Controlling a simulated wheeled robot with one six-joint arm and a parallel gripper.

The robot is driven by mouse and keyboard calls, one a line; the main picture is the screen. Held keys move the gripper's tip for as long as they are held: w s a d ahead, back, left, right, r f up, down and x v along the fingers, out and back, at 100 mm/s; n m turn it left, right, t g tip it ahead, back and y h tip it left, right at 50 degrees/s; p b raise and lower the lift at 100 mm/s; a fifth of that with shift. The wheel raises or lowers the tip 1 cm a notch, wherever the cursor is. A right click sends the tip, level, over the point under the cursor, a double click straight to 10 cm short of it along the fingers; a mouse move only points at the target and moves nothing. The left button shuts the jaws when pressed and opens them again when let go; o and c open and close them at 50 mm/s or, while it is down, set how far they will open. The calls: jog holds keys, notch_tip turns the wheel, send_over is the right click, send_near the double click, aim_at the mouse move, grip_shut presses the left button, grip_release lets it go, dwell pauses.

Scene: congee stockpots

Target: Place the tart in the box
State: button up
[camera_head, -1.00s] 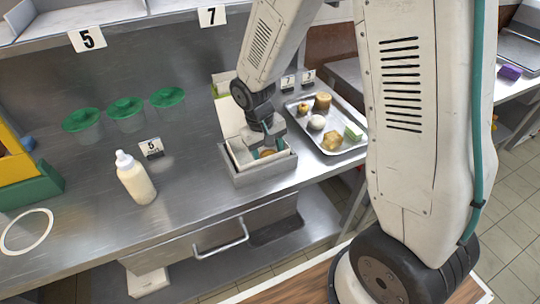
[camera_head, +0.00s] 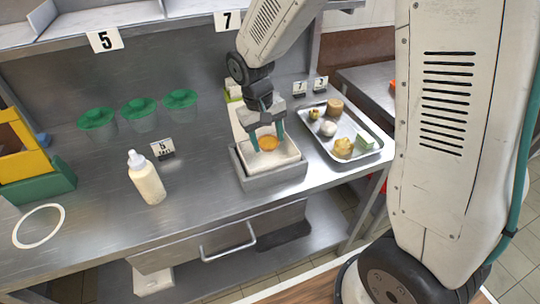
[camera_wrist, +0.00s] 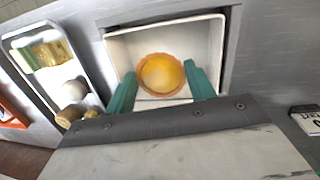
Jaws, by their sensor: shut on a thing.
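The tart (camera_head: 268,143) has an orange-yellow filling and a brown crust. My gripper (camera_head: 267,138) is shut on it, with a teal finger on each side. In the wrist view the tart (camera_wrist: 161,75) shows between the two fingers (camera_wrist: 160,90), over the white inside of the box (camera_wrist: 120,48). In the head view the box (camera_head: 272,161) is white and open, and sits in a grey holder (camera_head: 275,181) on the steel counter. Whether the tart touches the box floor cannot be told.
A metal tray (camera_head: 374,141) with several food items stands right of the box. A white bottle (camera_head: 146,180), green-lidded containers (camera_head: 139,106) and a small number sign (camera_head: 161,147) are to the left. A white ring (camera_head: 38,226) lies at the far left.

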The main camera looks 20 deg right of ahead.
aim_at(260, 141)
jog(key=shift+f, duration=3.25)
jog(key=o, duration=0.8)
jog(key=shift+f, duration=0.15)
jog(key=shift+c, duration=0.2)
jog(key=r, duration=0.4)
jog(key=a+r, duration=0.1)
jog(key=r, duration=0.3)
jog(key=w+r, duration=0.1)
jog(key=r, duration=0.3)
jog(key=shift+a+r, duration=0.2)
jog(key=shift+a, duration=0.1)
jog(key=s+d+r, duration=0.2)
jog(key=s+r, duration=0.2)
jog(key=s, duration=0.4)
jog(key=s+d+r+t+y, duration=0.1)
jog(key=s+d+r, duration=0.2)
jog(key=s, duration=0.5)
jog(key=s+d+r+t, duration=0.1)
jog(key=s+r, duration=0.3)
jog(key=s, duration=0.5)
jog(key=shift+d+r+m+y, duration=0.3)
jog(key=shift+d+y, duration=0.1)
jog(key=shift+d, duration=0.4)
